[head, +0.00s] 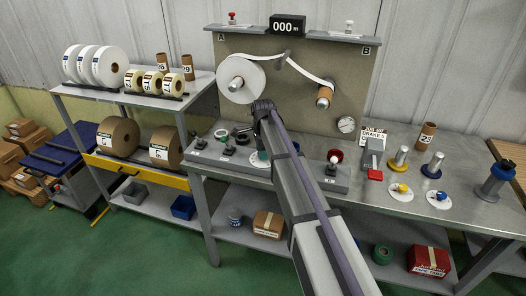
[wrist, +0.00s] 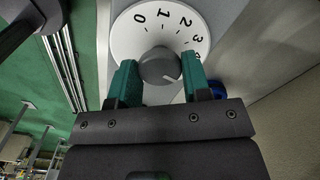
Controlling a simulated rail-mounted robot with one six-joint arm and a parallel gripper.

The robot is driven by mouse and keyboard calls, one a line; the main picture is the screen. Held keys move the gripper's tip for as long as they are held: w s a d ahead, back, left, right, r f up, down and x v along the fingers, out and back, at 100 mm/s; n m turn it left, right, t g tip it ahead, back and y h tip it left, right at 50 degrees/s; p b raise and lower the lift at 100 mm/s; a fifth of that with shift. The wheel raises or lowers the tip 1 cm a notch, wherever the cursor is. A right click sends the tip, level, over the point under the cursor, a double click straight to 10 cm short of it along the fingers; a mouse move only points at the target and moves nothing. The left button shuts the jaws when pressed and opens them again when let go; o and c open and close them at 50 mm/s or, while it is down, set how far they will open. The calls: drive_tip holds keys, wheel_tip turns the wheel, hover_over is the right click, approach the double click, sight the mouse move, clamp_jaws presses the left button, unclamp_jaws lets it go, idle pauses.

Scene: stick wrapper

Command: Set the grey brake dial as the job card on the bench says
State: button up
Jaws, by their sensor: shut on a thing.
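The grey brake dial (wrist: 160,66) is a round grey knob on a white scale plate (wrist: 128,38), seen in the wrist view. The numbers 0, 1, 2 and 3 run clockwise, with a further one partly cut off at right. My gripper (wrist: 160,70) has its teal fingers shut on the knob, one on each side. A pale line on the knob lies at its lower right; its exact reading is unclear. In the head view my arm hides most of the dial. The job card (head: 373,133) stands on the bench and reads "BRAKE", followed by a character too small to be sure of.
A backboard (head: 300,85) behind holds a white roll (head: 240,78) and a counter (head: 287,25) reading 000 m.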

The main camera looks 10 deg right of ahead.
drive_tip(key=o, duration=0.9)
wheel_tip(320, 180, up, 11)
drive_tip(key=p, duration=1)
drive_tip(key=shift+f+p, duration=0.1)
drive_tip(key=shift+p, duration=0.3)
